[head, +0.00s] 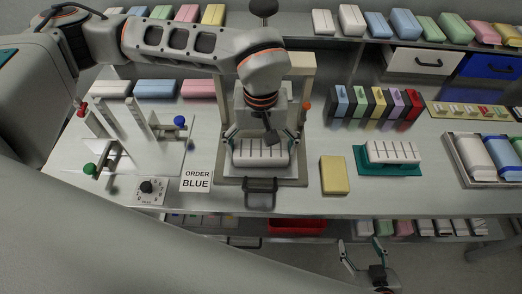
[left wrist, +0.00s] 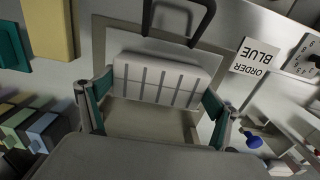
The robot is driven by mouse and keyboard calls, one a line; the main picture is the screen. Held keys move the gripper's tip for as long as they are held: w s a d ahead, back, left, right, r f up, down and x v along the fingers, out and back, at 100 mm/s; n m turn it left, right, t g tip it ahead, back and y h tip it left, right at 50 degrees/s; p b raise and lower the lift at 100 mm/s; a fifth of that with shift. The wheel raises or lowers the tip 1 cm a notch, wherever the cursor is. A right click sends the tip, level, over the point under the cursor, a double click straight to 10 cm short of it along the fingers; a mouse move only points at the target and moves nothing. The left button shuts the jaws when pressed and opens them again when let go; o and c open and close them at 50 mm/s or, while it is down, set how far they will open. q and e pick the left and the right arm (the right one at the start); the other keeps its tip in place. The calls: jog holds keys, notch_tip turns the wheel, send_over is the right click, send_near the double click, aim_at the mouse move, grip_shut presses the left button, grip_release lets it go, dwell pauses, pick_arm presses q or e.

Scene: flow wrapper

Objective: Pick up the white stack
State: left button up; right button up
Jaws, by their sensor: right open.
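A white stack (head: 261,152) with dark slits along its face sits in the bay of the wrapping machine. It also shows in the left wrist view (left wrist: 160,80). My left gripper (head: 262,140) is over it, with one teal-padded finger at each end of the stack. In the left wrist view the fingertips (left wrist: 158,95) are wide apart, close against the stack's ends; whether they press on it is unclear. A second white slitted stack (head: 393,150) lies on a teal tray (head: 372,170) to the right. My right gripper (head: 362,254) is open and empty, low in front of the table.
A yellow block (head: 334,174) lies between the machine and the teal tray. A black handle (head: 261,186) sticks out at the machine's front. An ORDER BLUE sign (head: 196,181) and a dial box (head: 150,190) stand left. Coloured holders (head: 375,104) stand behind right.

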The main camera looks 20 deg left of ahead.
aim_at(261, 148)
dwell(0.3)
pick_arm(q)
notch_tip(261, 148, up, 20)
jog(key=shift+p, duration=0.3)
dwell(0.4)
dwell(0.4)
